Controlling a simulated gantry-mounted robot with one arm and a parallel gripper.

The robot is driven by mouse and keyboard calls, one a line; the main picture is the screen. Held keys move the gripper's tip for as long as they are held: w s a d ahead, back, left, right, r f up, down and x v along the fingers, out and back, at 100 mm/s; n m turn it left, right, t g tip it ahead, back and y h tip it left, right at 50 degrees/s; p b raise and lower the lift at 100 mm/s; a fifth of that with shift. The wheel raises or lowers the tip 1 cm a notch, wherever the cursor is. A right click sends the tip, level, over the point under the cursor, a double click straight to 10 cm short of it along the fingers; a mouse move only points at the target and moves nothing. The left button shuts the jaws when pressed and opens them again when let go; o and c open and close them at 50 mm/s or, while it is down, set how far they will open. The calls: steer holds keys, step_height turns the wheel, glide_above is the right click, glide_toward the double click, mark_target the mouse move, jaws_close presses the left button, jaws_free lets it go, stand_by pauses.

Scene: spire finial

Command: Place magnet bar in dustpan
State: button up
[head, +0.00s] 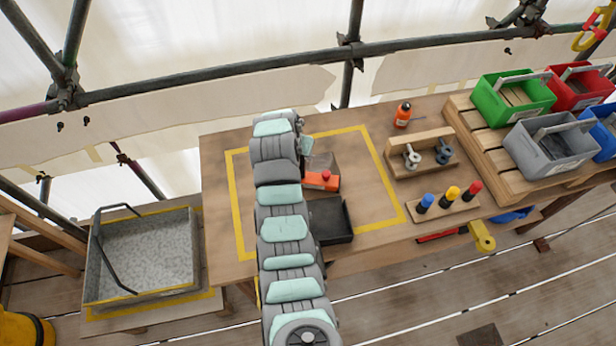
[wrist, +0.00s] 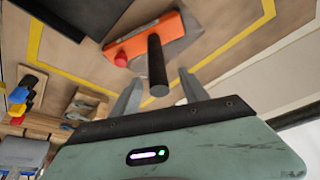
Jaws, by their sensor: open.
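An orange bar with a red knob, which looks like the magnet bar (head: 318,181), lies on the workbench inside the yellow outline. A grey plate shows behind it. In the wrist view the magnet bar (wrist: 142,40) has a dark cylindrical handle pointing toward the camera. My gripper (wrist: 160,76) is open, its two fingers on either side of that handle in the picture; I cannot tell whether they touch it. A black shallow pan, likely the dustpan (head: 334,226), sits in front of the bar on the bench, partly hidden by my arm. It looks empty.
A grey tray with a handle (head: 150,250) stands at left. A wooden holder (head: 420,155), a rack of coloured-capped pieces (head: 447,205) and an orange bottle (head: 403,114) are right. Coloured bins (head: 512,95) stand at far right. Scaffold tubes (head: 230,78) run behind.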

steer(key=x, duration=0.4)
steer(key=shift+s+d+f+p, duration=0.1)
steer(key=shift+d+f+p, duration=0.05)
steer(key=shift+f+p, duration=0.15)
steer(key=shift+c, duration=0.2)
jaws_close()
stand_by(1.0)
